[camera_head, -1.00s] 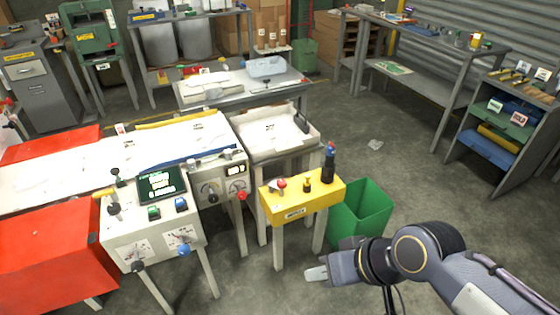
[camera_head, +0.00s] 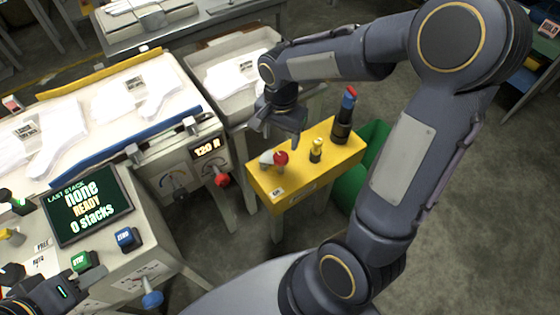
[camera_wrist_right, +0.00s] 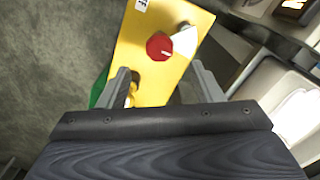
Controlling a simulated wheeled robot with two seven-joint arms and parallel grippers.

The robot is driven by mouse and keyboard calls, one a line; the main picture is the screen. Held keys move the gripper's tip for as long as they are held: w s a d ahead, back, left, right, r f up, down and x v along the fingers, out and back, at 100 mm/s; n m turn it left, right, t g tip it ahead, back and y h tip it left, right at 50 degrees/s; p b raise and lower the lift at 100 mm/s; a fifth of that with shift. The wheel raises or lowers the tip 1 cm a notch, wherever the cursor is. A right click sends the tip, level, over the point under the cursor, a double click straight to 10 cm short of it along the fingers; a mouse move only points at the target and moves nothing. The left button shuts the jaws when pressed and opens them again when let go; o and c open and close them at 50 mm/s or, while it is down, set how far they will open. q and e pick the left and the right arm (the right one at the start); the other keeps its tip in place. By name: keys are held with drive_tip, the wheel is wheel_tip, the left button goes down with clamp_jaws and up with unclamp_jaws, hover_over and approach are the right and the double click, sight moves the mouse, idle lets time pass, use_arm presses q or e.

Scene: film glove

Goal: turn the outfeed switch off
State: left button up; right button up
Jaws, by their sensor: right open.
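The yellow switch box (camera_head: 330,168) stands on legs at the middle of the head view. A red knob (camera_head: 281,157) with a white piece (camera_head: 267,159) beside it sits at its near left end. Both show in the right wrist view, as the red knob (camera_wrist_right: 158,46) and the white piece (camera_wrist_right: 185,40). I cannot read which control is the outfeed switch. My right gripper (camera_head: 282,137) is open, pointing down above the box, apart from the red knob. In the wrist view its fingers (camera_wrist_right: 160,68) frame the box. My left gripper (camera_head: 50,295) is at the lower left, its jaws unclear.
A yellow button (camera_head: 316,150) and a dark post with blue and red top (camera_head: 345,115) stand on the box. A green bin (camera_head: 372,150) is behind it. Left are a control panel with screen (camera_head: 87,205), a gauge unit with red knob (camera_head: 221,180), and a glove table (camera_head: 170,62).

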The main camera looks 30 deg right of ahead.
sight(280, 157)
drive_tip(key=shift+f, duration=0.6)
wheel_tip(280, 157, down, 7)
drive_tip(key=shift+r+b, duration=0.1)
drive_tip(key=shift+b, duration=0.65)
drive_tip(key=c, duration=1)
